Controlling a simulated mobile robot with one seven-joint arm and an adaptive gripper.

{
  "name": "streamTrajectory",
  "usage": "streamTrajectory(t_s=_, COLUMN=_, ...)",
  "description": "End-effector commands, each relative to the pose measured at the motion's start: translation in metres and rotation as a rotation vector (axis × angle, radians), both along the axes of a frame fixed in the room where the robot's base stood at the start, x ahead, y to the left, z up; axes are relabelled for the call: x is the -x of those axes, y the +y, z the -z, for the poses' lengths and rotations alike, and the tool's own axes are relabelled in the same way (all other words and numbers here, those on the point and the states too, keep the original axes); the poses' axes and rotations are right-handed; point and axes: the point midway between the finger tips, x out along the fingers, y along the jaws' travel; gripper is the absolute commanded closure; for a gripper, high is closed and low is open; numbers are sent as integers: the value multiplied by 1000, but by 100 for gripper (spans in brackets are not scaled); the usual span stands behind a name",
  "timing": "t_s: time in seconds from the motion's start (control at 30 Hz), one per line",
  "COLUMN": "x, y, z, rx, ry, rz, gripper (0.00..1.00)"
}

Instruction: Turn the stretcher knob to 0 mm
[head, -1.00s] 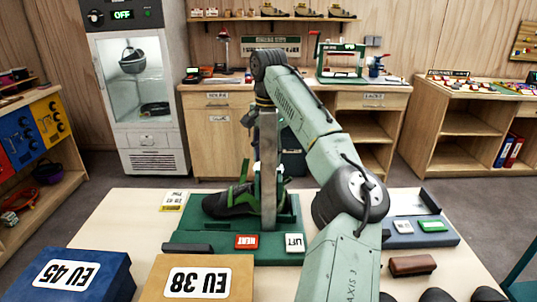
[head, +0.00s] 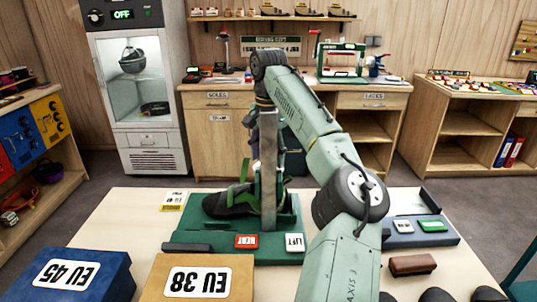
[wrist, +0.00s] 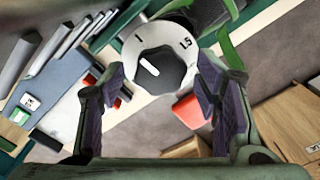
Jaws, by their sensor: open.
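The stretcher knob (wrist: 160,70) is black with a white pointer line and sits on a pale grey dial (wrist: 165,32) in the wrist view. The pointer slants up and left, left of a single-stroke mark; a mark like "1.5" is at upper right. No 0 mark is visible. My gripper (wrist: 160,82) is open, its purple-padded fingers on either side of the knob; I cannot tell whether they touch it. In the head view, a grey post (head: 268,170) on a green stand (head: 290,212) hides the knob and most of my gripper. A dark shoe (head: 230,200) is on the stand.
Red HEAT (head: 246,241) and white LIFT (head: 294,242) buttons are at the stand's front. EU 45 (head: 75,280) and EU 38 (head: 200,280) boxes stand nearer. A blue-grey tray (head: 425,238) is at right.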

Motion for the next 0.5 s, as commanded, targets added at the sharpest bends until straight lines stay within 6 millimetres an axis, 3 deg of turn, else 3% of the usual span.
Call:
streamTrajectory(t_s=0.33, x=0, y=0, z=-4, rx=0, ry=-2, rz=1, gripper=41)
streamTrajectory(t_s=0.5, x=-1, y=0, z=-26, rx=2, ry=-5, rz=2, gripper=41)
